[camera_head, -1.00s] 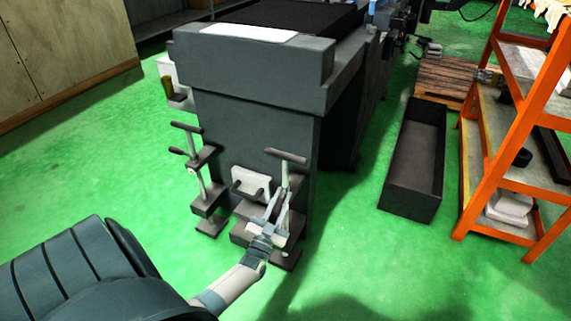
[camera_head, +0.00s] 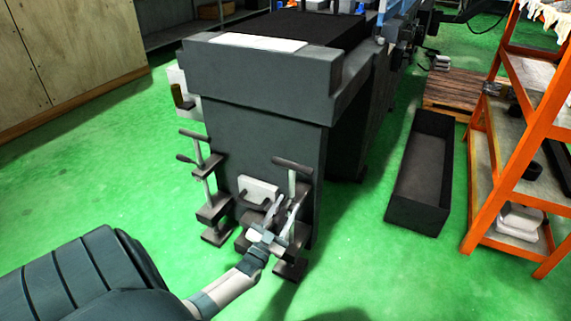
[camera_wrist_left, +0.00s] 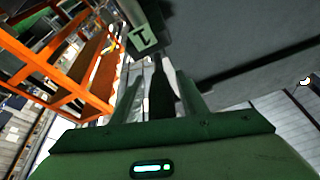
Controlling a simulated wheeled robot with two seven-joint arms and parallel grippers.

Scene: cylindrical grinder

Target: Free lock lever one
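A clamp unit with a post and a dark T-handle (camera_head: 292,165) stands at the right front corner of the grey machine. A similar clamp unit (camera_head: 205,185) stands to its left. In the left wrist view a pale block marked "1" (camera_wrist_left: 145,40) is ahead, with a dark lever (camera_wrist_left: 161,92) below it. My left gripper (camera_head: 281,212) is low at the right clamp unit. In the wrist view its open fingers (camera_wrist_left: 161,100) stand on either side of the dark lever, with a gap showing. Contact is unclear. My right gripper is out of view.
The grey machine body (camera_head: 265,140) rises close behind the clamps. A black open bin (camera_head: 418,215) and an orange shelf rack (camera_head: 480,200) are to the right. Green floor (camera_head: 120,170) is clear on the left.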

